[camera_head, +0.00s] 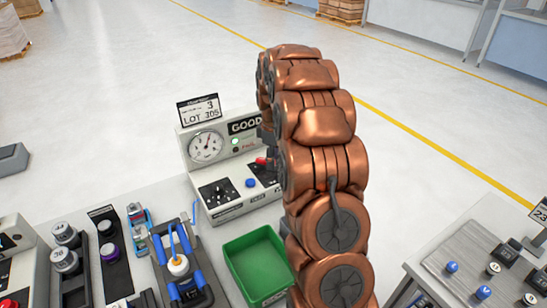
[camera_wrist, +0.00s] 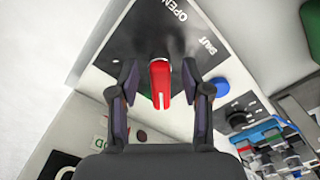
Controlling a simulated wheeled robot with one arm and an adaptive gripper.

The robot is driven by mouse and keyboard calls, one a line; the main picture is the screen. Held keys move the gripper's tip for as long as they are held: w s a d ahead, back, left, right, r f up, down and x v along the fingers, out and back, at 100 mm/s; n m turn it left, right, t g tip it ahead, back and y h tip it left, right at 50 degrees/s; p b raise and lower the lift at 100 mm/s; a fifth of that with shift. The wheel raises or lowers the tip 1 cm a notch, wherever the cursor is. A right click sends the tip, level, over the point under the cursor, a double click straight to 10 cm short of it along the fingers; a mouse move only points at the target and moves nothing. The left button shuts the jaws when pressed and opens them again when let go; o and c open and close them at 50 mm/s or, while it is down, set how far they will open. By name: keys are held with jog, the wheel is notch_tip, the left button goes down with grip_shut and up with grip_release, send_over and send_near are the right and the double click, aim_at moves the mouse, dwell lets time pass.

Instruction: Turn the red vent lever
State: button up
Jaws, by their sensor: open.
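The red vent lever (camera_wrist: 160,84) sits on a dark plate marked OPEN and SHUT, on the front of a grey test box. My gripper (camera_wrist: 160,92) is open, with one finger on each side of the lever; gaps show between the lever and both fingers. In the head view, a small red part of the lever (camera_head: 263,161) shows at the right of the test box (camera_head: 232,211). My copper-coloured arm hides the rest of that corner and most of the gripper.
A blue button (camera_head: 250,183) is left of the lever on the box; it also shows close beside a finger in the wrist view (camera_wrist: 222,87). A dial gauge (camera_head: 206,146) and a GOOD sign stand above. A green bin (camera_head: 228,251) and a blue-handled fixture (camera_head: 181,265) are in front.

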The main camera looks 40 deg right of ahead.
grip_shut()
jog(key=shift+b, duration=0.35)
jog(key=m+b, duration=0.3)
jog(key=shift+f, duration=0.2)
jog(key=m+b, duration=0.4)
jog(key=m, duration=0.1)
jog(key=shift+a+r+m, duration=0.1)
jog(key=shift+a+m, duration=0.05)
jog(key=shift+m, duration=0.15)
jog(key=m+b, duration=0.3)
jog(key=m, duration=0.2)
jog(key=shift+a, duration=0.1)
jog(key=shift+w+r+m+b, duration=0.15)
jog(key=shift+m+b, duration=0.65)
jog(key=shift+m, duration=1.4)
jog(key=shift+r, duration=0.1)
grip_release()
